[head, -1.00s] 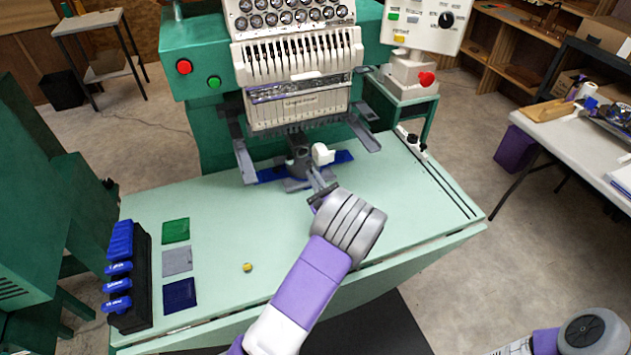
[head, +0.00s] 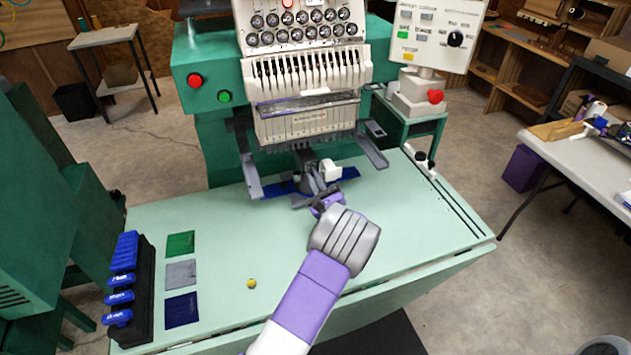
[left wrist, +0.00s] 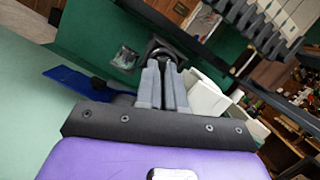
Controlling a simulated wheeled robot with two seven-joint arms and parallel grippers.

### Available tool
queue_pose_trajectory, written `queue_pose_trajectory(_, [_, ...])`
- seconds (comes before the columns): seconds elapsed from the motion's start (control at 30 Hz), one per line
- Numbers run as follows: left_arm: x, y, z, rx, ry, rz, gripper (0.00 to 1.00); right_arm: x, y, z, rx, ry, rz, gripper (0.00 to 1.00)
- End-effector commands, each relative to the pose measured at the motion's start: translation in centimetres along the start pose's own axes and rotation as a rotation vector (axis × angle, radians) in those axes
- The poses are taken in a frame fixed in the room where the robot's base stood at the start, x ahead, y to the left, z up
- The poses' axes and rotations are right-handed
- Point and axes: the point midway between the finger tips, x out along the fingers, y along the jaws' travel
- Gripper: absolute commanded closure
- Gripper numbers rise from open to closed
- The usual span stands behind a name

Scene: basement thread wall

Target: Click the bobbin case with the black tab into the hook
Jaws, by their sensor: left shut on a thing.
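My left gripper (head: 326,198) reaches over the table to the foot of the green embroidery machine, at the grey hook assembly (head: 310,178). In the left wrist view its two grey fingers (left wrist: 163,84) are close together, with their tips at a dark round ring (left wrist: 164,52), which looks like the hook. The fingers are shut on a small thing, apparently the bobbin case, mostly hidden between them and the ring. I cannot make out its black tab or whether it sits inside the hook. My right gripper is not in view.
A white block (head: 329,171) stands close beside the hook, above a blue mat (head: 268,190). Green, grey and blue squares, a black rack (head: 143,290) with blue pieces and a small yellowish disc (head: 251,284) lie at the left. The table's right side is mostly clear.

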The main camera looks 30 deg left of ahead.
Motion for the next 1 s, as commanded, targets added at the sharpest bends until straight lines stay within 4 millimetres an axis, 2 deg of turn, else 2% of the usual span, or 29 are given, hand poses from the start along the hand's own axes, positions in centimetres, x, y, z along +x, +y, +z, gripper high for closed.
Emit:
queue_pose_trajectory(0.47, [0.0,0.0,-0.1,0.000,0.000,0.000,1.00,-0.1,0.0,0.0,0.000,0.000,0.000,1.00])
queue_pose_trajectory(1.0, [1.0,0.0,-0.3,0.000,0.000,0.000,1.00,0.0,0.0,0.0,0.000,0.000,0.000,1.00])
